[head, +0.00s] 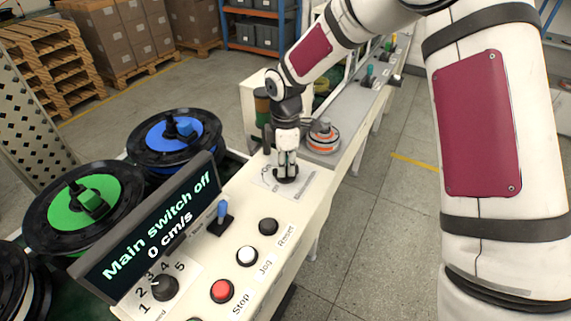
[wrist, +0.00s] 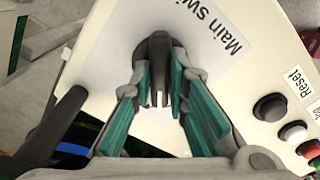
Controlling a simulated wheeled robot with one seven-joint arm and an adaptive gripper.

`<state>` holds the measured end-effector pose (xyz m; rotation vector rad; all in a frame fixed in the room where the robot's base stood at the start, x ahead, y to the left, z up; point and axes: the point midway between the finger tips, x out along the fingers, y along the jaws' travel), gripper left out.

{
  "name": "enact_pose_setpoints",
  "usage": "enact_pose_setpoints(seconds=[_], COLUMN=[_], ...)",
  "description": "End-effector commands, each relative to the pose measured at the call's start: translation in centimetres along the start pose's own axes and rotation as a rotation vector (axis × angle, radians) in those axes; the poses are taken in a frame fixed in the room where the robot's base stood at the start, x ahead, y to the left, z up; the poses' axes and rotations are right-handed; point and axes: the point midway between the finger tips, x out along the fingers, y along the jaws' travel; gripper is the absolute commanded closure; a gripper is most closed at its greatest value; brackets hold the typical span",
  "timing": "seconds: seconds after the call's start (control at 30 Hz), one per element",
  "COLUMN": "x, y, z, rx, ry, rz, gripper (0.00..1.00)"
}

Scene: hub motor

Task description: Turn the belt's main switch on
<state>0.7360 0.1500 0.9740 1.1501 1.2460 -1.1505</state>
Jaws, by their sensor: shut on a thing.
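The main switch is a dark rotary knob (wrist: 158,45) on a white plate (wrist: 110,50) lettered "Main swi", the rest of the word being cut off in the wrist view. My gripper (wrist: 158,85) points down at the knob, with its teal-padded fingers on either side of it, shut on it. In the head view my gripper (head: 286,168) stands over the far end of the control panel and mostly hides the knob. The display (head: 150,232) reads "Main switch off" and "0 cm/s".
Along the panel are a black Reset button (head: 268,227), a white Jog button (head: 247,256), a red Stop button (head: 222,290), a blue lever (head: 222,212) and a numbered speed dial (head: 164,288). An orange-banded motor part (head: 323,138) sits beyond my gripper. Reels stand at left.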

Motion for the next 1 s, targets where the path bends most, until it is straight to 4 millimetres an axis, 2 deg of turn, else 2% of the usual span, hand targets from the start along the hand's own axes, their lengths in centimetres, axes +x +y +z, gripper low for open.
enact_pose_setpoints(seconds=[0.37, 1.0], x=[-0.01, -0.04], y=[0.05, 0.04], z=[-0.09, -0.08], rx=[0.091, 0.554], ry=[0.0, 0.001], rz=[0.001, 0.001], gripper=[1.0, 1.0])
